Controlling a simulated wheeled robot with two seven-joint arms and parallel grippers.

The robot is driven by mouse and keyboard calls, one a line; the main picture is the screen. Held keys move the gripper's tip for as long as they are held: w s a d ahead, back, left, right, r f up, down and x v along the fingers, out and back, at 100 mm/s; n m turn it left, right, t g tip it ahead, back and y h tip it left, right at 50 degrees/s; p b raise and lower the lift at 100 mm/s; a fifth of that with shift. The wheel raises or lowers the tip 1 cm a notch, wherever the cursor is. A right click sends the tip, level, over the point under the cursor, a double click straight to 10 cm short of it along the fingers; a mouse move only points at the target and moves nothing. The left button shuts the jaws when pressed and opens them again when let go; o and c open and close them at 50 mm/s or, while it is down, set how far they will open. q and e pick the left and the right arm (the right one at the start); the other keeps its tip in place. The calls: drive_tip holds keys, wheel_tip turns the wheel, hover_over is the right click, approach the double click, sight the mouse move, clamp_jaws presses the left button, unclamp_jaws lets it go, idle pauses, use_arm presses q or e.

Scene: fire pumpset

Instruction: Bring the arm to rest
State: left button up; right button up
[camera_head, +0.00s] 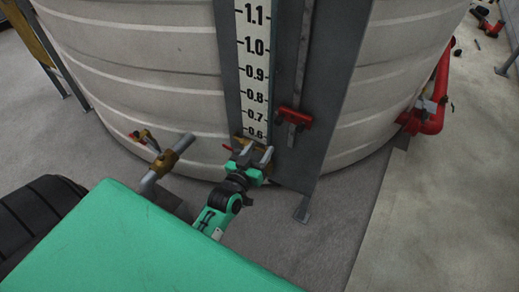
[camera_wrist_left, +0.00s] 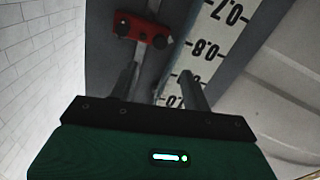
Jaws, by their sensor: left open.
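My left gripper (camera_head: 252,155) is in front of the lower end of the level scale, near the 0.6 mark. Its two fingers stand apart with nothing seen between them. In the left wrist view the open fingers (camera_wrist_left: 155,88) point toward the scale board (camera_wrist_left: 207,50) and a grey panel. I cannot tell whether the fingers touch the board. My left arm (camera_head: 217,212) reaches up to the gripper from below, past my green body. My right gripper is in neither view.
A large pale ribbed tank (camera_head: 140,60) fills the back. A red slider (camera_head: 295,117) sits on a rod right of the scale (camera_head: 255,60). A brass valve (camera_head: 170,160) on a grey pipe stands left of my gripper. Red piping (camera_head: 435,105) is at right. Open floor (camera_head: 430,220) lies right.

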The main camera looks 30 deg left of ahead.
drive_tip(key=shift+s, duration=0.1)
use_arm(q)
drive_tip(key=s+d+f+m+g+p, duration=0.1)
drive_tip(key=s+f+g, duration=0.25)
drive_tip(key=f, duration=0.65)
drive_tip(key=s+d+f+g+h+p, duration=0.15)
drive_tip(key=s+f, duration=0.25)
drive_tip(key=f, duration=0.6)
drive_tip(key=s+d+f+m+g+p, duration=0.1)
drive_tip(key=s+f+g+p, duration=0.15)
drive_tip(key=f, duration=0.65)
drive_tip(key=s+a+f+g+p, duration=0.1)
drive_tip(key=s+f+g, duration=0.2)
drive_tip(key=s+f, duration=0.3)
drive_tip(key=s+a+f+m+g, duration=0.1)
drive_tip(key=s+f+g, duration=0.2)
drive_tip(key=s, duration=1.4)
drive_tip(key=s+a+f+m+g+y+p, duration=0.1)
drive_tip(key=s+f+g, duration=0.2)
drive_tip(key=s+f, duration=0.6)
drive_tip(key=s, duration=0.3)
drive_tip(key=shift+f+p, duration=0.2)
drive_tip(key=shift+p, duration=0.15)
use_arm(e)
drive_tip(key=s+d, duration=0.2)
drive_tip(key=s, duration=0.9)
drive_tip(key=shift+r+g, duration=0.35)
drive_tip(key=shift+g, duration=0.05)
